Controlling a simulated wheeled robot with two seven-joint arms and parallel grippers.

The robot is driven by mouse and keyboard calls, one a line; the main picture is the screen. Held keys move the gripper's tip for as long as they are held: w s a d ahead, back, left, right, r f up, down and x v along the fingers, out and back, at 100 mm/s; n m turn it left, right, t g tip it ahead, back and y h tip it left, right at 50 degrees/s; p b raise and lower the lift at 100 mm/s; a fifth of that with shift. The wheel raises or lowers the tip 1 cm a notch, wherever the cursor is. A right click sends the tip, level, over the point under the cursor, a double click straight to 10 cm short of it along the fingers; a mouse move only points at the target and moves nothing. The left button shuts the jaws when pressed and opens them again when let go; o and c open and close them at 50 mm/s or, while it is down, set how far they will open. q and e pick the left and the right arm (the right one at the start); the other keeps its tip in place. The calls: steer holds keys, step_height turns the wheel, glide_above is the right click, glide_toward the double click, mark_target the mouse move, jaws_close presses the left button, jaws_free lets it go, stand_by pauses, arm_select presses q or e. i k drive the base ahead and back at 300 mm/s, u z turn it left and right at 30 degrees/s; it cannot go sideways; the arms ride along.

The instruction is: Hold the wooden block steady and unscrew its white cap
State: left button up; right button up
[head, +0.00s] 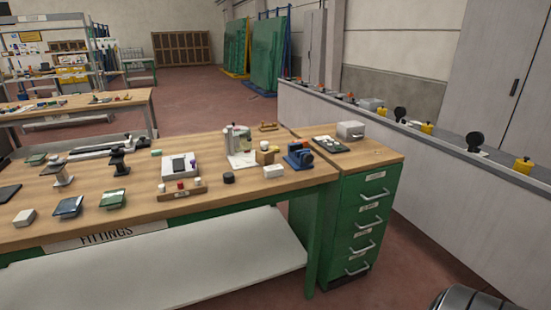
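A low wooden block (181,193) lies near the front edge of the wooden-topped workbench (235,204). It has a pale label on its front. Small white and red cap-like pieces stand along its top, with a white cap (163,187) at its left end. A smaller tan block (266,156) stands farther back to the right, with a pale part near its top. At this size I cannot tell which white piece is a screwed cap.
A white box-shaped device (180,165) stands just behind the low block. A black round piece (228,178), a white box (273,171) and a blue device (298,155) are to its right. A green drawer cabinet (358,220) adjoins the bench. Red floor (410,230) is open right of it.

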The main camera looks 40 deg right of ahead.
mark_target(263, 157)
steer(key=z, duration=1.15)
